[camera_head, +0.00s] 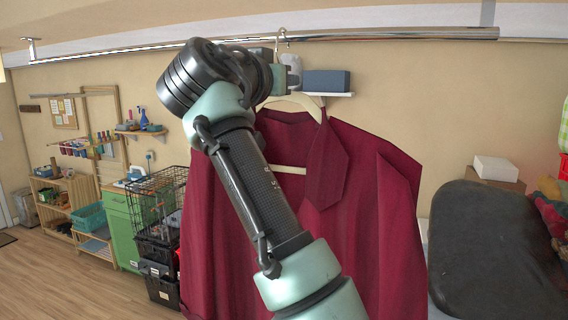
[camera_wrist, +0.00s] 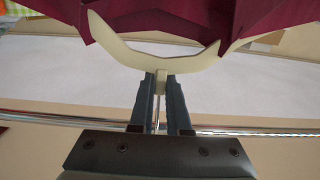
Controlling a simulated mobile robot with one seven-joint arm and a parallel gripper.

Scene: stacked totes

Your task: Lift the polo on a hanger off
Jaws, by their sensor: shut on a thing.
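The dark red polo (camera_head: 395,225) hangs on a cream hanger (camera_head: 300,102) in the head view, behind my arm. The hanger's metal hook (camera_head: 284,36) is at the metal rail (camera_head: 400,35); I cannot tell whether it bears on it. In the wrist view, my gripper (camera_wrist: 160,88) is shut on the neck of the hanger (camera_wrist: 125,50), just above its shoulders. The polo (camera_wrist: 165,14) shows at the top of that view, and the rail (camera_wrist: 250,131) crosses behind the fingers. In the head view my arm hides most of the gripper and part of the polo.
A small shelf with a blue-grey box (camera_head: 326,80) is on the wall behind the hanger. A large dark padded object (camera_head: 490,250) and a white box (camera_head: 496,168) stand at right. A black wire crate (camera_head: 152,205) and a green cabinet (camera_head: 122,225) stand at left. Open floor lies farther left.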

